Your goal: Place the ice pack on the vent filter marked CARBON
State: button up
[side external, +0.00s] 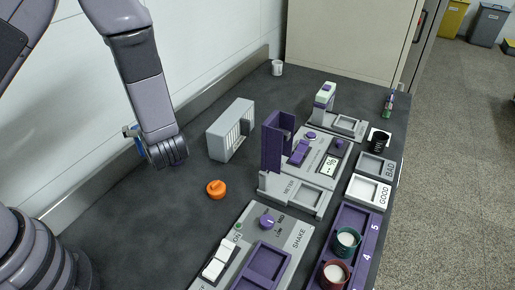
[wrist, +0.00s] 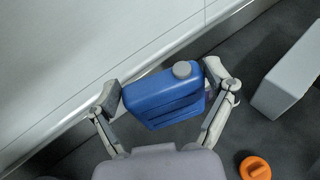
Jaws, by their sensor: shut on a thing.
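My gripper (wrist: 165,97) is shut on a blue, flat, canister-shaped pack with a grey cap, the ice pack (wrist: 160,98). One finger presses each side of it. In the side external view the ice pack (side external: 139,146) is mostly hidden behind my wrist, near the back wall. A pale grey box with a slatted face (side external: 232,130) stands right of my gripper and may be the vent filter. I cannot read CARBON on it. Its plain side (wrist: 289,78) shows at the right of the wrist view, apart from the pack.
An orange knobbed object (side external: 216,189) lies in front of the grey box. A purple upright stand (side external: 273,145), a shake panel (side external: 257,250), GOOD tray (side external: 369,192) and cup rack (side external: 355,222) fill the right. Dark bench around the box's left is clear.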

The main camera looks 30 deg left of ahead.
jog(key=w+d+r+m+t+h, duration=0.2)
jog(key=w+r+m, duration=0.15)
jog(key=w, duration=0.25)
jog(key=w+d+r+m+t+h, duration=0.2)
jog(key=w+r+t, duration=0.1)
jog(key=w+r, duration=0.3)
send_over(235, 116)
jog(key=shift+f, duration=6.75)
jog(key=shift+f, duration=0.15)
jog(key=o, duration=1.1)
jog(key=shift+c, duration=0.2)
